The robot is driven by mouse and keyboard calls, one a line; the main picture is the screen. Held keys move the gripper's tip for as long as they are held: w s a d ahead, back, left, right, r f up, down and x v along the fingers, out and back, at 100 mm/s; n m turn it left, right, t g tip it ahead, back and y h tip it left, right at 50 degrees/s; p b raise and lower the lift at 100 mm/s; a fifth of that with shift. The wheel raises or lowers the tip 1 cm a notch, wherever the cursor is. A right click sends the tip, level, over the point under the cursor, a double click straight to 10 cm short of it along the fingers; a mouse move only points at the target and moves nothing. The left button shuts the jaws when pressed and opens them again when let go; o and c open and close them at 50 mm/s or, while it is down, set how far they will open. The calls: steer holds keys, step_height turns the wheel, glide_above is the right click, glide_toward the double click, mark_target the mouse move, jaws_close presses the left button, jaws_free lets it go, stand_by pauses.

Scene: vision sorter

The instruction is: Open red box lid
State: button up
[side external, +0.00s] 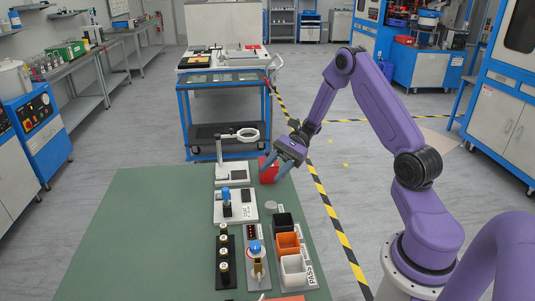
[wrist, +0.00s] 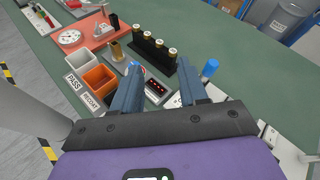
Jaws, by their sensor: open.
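The red box (side external: 267,177) stands at the far right edge of the green table in the side external view. It is partly covered by my gripper, and its lid cannot be made out clearly. My gripper (side external: 276,167) is at the box, pointing down and to the left, with its fingers in front of or just above it; contact cannot be told. In the wrist view my gripper (wrist: 160,80) shows two blue-grey fingers spread apart with nothing held between them. The red box does not show in the wrist view.
A white ring-topped stand (side external: 236,172) is left of the box. Nearer are a blue-topped device (side external: 226,200), black, orange (side external: 288,243) and white bins, and a black rack (wrist: 150,55) of gold-topped cylinders. The green table's left side (side external: 130,240) is clear.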

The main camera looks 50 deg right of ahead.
steer(key=w+d+f+m+t, duration=0.1)
steer(key=d+f+m+t, duration=0.1)
steer(key=d+m+t, duration=0.35)
steer(key=w+d+f+m+t, duration=0.2)
steer(key=d+f+m+t, duration=0.1)
steer(key=d, duration=0.6)
steer(key=m+t+h, duration=0.5)
steer(key=m+t, duration=0.1)
glide_toward(267, 152)
steer(key=x, duration=1)
steer(key=shift+d+f, duration=0.1)
steer(key=shift+f, duration=0.1)
jaws_close()
